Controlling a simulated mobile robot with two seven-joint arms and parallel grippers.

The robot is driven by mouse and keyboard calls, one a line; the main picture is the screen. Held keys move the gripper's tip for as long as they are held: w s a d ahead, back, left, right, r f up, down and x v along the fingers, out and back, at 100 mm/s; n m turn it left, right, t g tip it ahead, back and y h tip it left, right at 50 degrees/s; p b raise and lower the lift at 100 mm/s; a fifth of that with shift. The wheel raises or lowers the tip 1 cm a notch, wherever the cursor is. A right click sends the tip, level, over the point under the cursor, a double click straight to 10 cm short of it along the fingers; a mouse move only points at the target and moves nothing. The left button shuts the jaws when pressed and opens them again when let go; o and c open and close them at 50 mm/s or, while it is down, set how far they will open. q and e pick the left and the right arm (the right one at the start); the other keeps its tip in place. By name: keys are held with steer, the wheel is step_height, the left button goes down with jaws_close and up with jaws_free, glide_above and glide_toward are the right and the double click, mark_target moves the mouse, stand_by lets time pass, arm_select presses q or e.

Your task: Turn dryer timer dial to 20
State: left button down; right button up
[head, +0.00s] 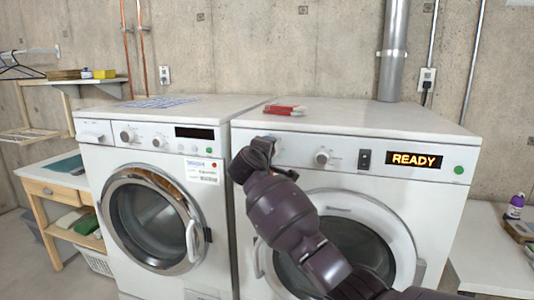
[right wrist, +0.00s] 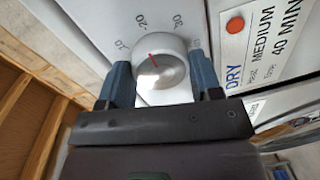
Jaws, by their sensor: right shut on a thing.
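The dryer (head: 400,180) is the white machine on the right; its display (head: 413,160) reads READY. My right gripper (head: 262,150) is at the left part of its control panel and hides the dial there in the head view. In the right wrist view, the white round timer dial (right wrist: 163,80) sits between the blue fingers of my right gripper (right wrist: 161,84), which is shut on it. The dial's red pointer line (right wrist: 153,59) leans slightly up-left, roughly toward the mark 20 (right wrist: 140,20). Marks for 30 and others surround it. My left gripper is out of view.
A second knob (head: 322,157) and a black switch (head: 364,159) are farther right on the panel. A label (right wrist: 265,45) reads DRY, MEDIUM, 40 MIN. A washer (head: 100,160) stands left. A red item (head: 284,110) lies on the dryer top, otherwise mostly clear.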

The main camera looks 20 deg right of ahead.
steer(key=shift+f, duration=0.1)
stand_by(0.3)
steer(key=o, duration=0.9)
steer(key=shift+s, duration=0.1)
steer(key=v, duration=1)
steer(key=shift+s+a, duration=0.25)
steer(key=shift+s, duration=0.05)
